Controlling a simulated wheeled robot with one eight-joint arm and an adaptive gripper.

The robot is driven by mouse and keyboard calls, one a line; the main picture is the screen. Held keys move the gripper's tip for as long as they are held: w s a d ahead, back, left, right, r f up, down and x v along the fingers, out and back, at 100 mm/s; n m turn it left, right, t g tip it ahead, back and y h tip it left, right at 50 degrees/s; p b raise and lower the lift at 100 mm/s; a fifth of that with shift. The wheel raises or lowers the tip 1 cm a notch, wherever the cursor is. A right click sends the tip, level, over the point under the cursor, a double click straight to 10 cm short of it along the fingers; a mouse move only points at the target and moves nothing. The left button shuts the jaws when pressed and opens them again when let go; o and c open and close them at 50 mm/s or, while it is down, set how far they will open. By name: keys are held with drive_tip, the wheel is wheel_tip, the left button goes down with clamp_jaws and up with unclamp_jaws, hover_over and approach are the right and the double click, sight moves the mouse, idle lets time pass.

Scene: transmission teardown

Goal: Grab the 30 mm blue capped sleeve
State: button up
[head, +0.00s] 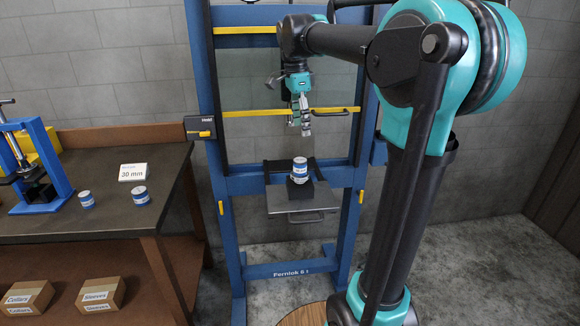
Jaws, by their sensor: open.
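A blue and white sleeve (300,168) stands upright on a dark block on the blue press; its top looks silvery. Two more blue and white cylinders are on the dark bench at left: a small one (87,200) and a larger one (140,196) just in front of a white "30 mm" sign (132,172). Their own labels are too small to read. My gripper (304,129) is open and empty, pointing down above the sleeve on the press, with a gap between them.
The blue press frame (216,172) has uprights on both sides of my gripper and a yellow bar (250,113) behind it. A small blue bench press (42,170) stands at the far left. Cardboard boxes labelled Collars (27,298) and Sleeves (101,294) are on the lower shelf.

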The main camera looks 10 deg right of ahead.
sight(300, 160)
drive_tip(key=shift+m, duration=0.8)
drive_tip(key=f, duration=0.6)
drive_tip(key=w+f, duration=0.1)
drive_tip(key=f, duration=0.2)
drive_tip(key=shift+s+f, duration=0.15)
drive_tip(key=shift+f, duration=2.55)
drive_tip(key=shift+c, duration=0.4)
clamp_jaws()
